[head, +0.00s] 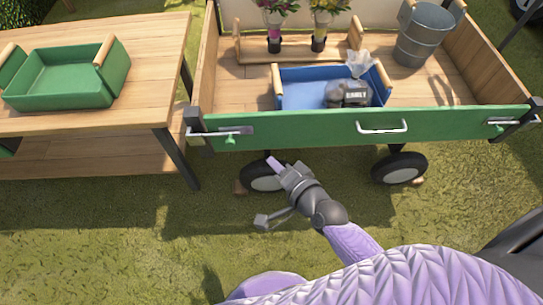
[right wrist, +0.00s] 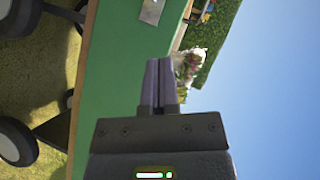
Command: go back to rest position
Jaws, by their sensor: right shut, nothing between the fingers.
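My right gripper (head: 276,164) is shut and empty in front of the wagon's green side panel (head: 300,130), low near a front wheel. In the right wrist view its two fingers (right wrist: 159,70) lie together with nothing between them, in front of the green panel (right wrist: 115,75). My left gripper is not in view.
The wagon holds a blue tray (head: 305,98) with a dark labelled item (head: 348,94), a metal bucket (head: 425,35) and a wooden rack (head: 260,48) with two flower bunches. A wooden table (head: 145,75) with a green tray (head: 60,85) stands left. Grass (head: 110,235) lies open at front left.

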